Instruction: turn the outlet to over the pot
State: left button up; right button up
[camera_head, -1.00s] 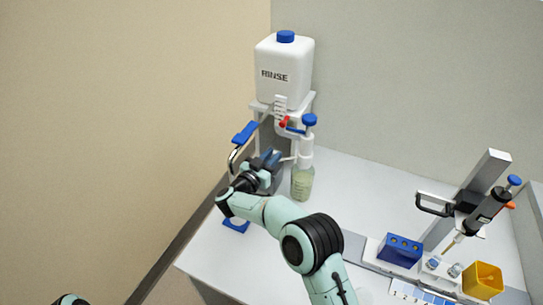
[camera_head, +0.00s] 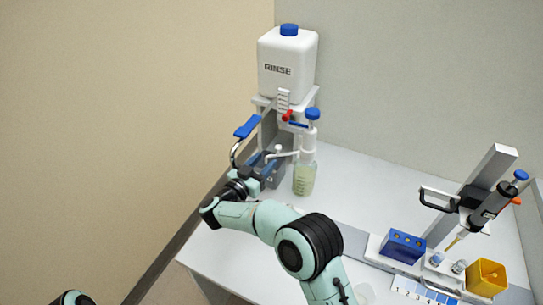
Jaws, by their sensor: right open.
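A white outlet arm (camera_head: 283,154) reaches left from the dispenser, which has a blue knob (camera_head: 312,114) and stands on a bottle of pale liquid (camera_head: 304,178). My right gripper (camera_head: 268,165) is open beside the outlet arm's left end. Its jaws overlap that end in the picture, and I cannot tell whether they touch it. I cannot make out the pot; my right wrist and forearm cover the bench front left of the bottle. My left gripper is out of view; only a bit of my left arm shows at the lower left edge.
A white RINSE tank (camera_head: 287,66) stands on a stand behind the dispenser. A blue-handled curved metal lever (camera_head: 247,127) is close left of my gripper. A pipette stand (camera_head: 485,190), blue block (camera_head: 402,247) and yellow box (camera_head: 486,278) are at right. The middle bench (camera_head: 370,185) is clear.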

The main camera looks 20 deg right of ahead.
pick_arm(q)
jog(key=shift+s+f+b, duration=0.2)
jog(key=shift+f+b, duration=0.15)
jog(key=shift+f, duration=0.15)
pick_arm(e)
jog(key=v, duration=0.7)
